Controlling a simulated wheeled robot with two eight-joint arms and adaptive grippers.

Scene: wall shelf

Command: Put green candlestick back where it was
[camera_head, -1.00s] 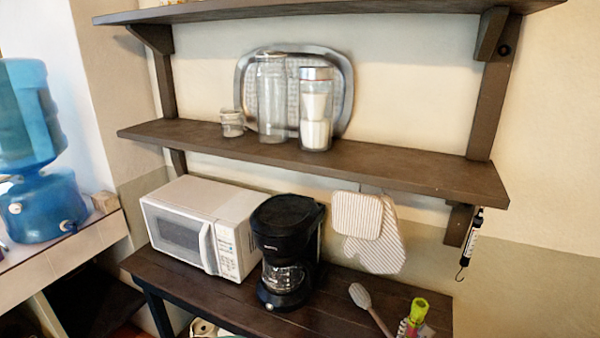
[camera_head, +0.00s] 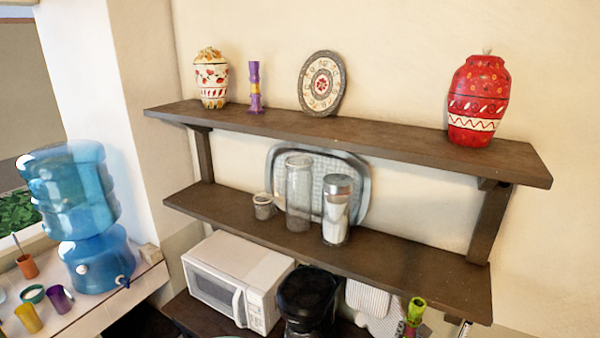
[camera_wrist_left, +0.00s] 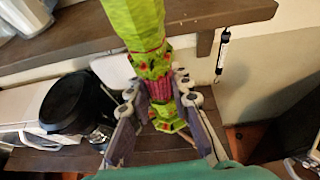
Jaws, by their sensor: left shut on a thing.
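The green candlestick (camera_wrist_left: 150,35) is upright and slightly tilted in the left wrist view, yellow-green with a magenta band and red spots. My left gripper (camera_wrist_left: 158,88) is shut on its lower part, one finger on each side. In the head view the candlestick (camera_head: 415,311) shows at the bottom right, in front of the middle shelf's (camera_head: 400,262) right part; the gripper is barely visible there. On the top shelf (camera_head: 390,135) stands a purple candlestick (camera_head: 255,88) with a yellow band. My right gripper is not in view.
The top shelf also holds a patterned jar (camera_head: 211,82), a decorated plate (camera_head: 322,84) and a red vase (camera_head: 479,102). Bare shelf lies between plate and vase. Glass jars (camera_head: 299,195) and a metal tray (camera_head: 362,190) are on the middle shelf. A microwave (camera_head: 235,275) and coffee maker (camera_head: 308,298) stand below.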

